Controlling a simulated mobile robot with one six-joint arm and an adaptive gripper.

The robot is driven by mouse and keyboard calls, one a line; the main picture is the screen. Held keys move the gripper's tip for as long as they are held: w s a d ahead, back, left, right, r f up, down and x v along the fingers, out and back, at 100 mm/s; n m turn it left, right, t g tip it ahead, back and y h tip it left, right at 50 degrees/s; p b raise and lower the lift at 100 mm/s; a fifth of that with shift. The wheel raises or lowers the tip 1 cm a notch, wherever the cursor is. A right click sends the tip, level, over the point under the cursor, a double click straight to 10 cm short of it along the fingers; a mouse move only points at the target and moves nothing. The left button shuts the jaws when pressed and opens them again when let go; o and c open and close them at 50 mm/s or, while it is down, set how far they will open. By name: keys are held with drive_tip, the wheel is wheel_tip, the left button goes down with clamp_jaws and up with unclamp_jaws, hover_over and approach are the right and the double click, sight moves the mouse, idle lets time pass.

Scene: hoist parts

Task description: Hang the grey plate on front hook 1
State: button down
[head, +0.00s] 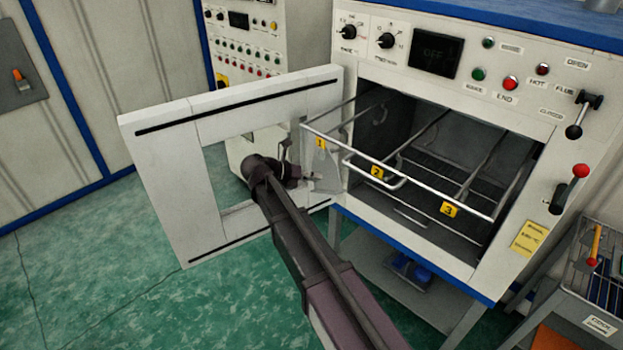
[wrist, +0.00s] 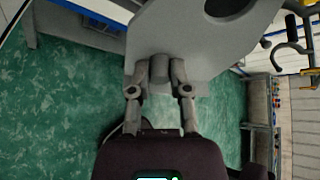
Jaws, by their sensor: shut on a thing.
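The grey plate (head: 327,172) is at the left end of the front rail, just below the yellow tag 1 (head: 320,143). In the wrist view the plate (wrist: 185,35) fills the top middle, with a dark round hole near its top edge. My gripper (wrist: 160,72) is shut on a short stub at the plate's near edge. In the head view my gripper (head: 311,178) is at the plate's left side, partly hidden by my arm. Front hook 1 itself is not clear in the head view, and I cannot tell whether the plate touches it. A dark hook (wrist: 291,47) shows right of the plate, apart from it.
The wire rack's front rail (head: 400,180) sticks out of the open oven chamber, with tags 2 (head: 377,172) and 3 (head: 448,209). The open oven door (head: 170,170) stands left, behind my arm. A side cart (head: 590,290) is at right. Green floor is clear at lower left.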

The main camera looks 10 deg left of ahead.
sight(317, 171)
drive_tip(key=shift+w+d, duration=0.8)
drive_tip(key=shift+w, duration=0.3)
drive_tip(key=shift+w+d+f, duration=0.3)
drive_tip(key=shift+w+d, duration=0.2)
drive_tip(key=shift+w, duration=0.15)
drive_tip(key=shift+w+d+f+b, duration=0.45)
drive_tip(key=shift+w+b, duration=0.05)
drive_tip(key=shift+w+d+f+t+b, duration=0.3)
drive_tip(key=shift+w+d+b, duration=0.2)
drive_tip(key=shift+b, duration=0.25)
drive_tip(key=shift+w+d+f+t+b, duration=0.25)
drive_tip(key=shift+w+d+t+b, duration=0.15)
drive_tip(key=shift+b, duration=0.3)
drive_tip(key=shift+w+h, duration=0.15)
drive_tip(key=shift+h, duration=0.15)
drive_tip(key=shift+f+b, duration=0.45)
drive_tip(key=shift+b, duration=0.1)
drive_tip(key=shift+c, duration=2.4)
unclamp_jaws()
